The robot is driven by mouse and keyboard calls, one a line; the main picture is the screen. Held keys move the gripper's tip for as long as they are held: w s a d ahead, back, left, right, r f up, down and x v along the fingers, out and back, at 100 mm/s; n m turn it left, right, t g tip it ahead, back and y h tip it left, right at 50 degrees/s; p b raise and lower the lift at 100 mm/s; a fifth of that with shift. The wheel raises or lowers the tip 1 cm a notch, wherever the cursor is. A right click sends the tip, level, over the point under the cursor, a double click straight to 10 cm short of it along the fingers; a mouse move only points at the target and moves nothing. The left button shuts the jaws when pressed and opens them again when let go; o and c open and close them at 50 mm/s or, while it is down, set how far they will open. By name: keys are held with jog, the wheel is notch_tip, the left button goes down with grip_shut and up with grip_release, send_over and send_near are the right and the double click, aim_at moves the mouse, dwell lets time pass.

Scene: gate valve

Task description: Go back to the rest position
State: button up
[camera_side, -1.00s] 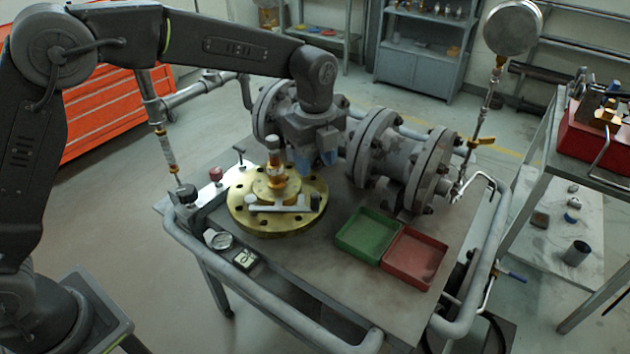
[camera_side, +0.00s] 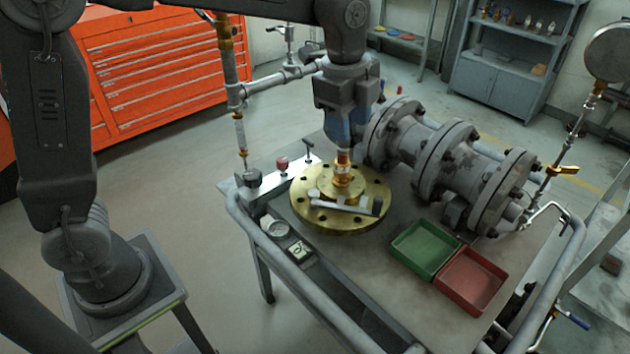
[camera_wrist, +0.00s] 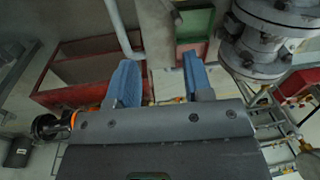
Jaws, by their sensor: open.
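My gripper (camera_side: 347,138) is raised over the back of the round brass flange (camera_side: 345,220) on the cart, with its blue fingers pointing down. In the side view it appears just above and behind the copper-coloured stem (camera_side: 343,172); I cannot tell the exact gap. In the wrist view my gripper (camera_wrist: 158,72) shows two blue fingers spread apart with nothing held between them. A grey-handled tool (camera_side: 342,206) lies across the flange. The grey gate valve (camera_side: 445,165) and its pipe flanges stand to the right of my gripper; the valve also shows in the wrist view (camera_wrist: 262,40).
A green tray (camera_side: 425,248) and a red tray (camera_side: 470,281) sit on the cart's front right. A gauge (camera_side: 278,230) and small knobs (camera_side: 282,163) are at its left. An upright pipe (camera_side: 228,70) stands behind left. An orange tool cabinet (camera_side: 150,60) stands at the back.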

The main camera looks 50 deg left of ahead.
jog(key=s+a+n+t, duration=0.2)
jog(key=s+a+n, duration=0.2)
jog(key=s+n, duration=0.4)
jog(key=s+a+n+t, duration=0.2)
jog(key=s+a+n, duration=0.2)
jog(key=s+n, duration=0.5)
jog(key=s, duration=0.4)
jog(key=shift+s+a+f, duration=0.15)
jog(key=shift+a, duration=0.15)
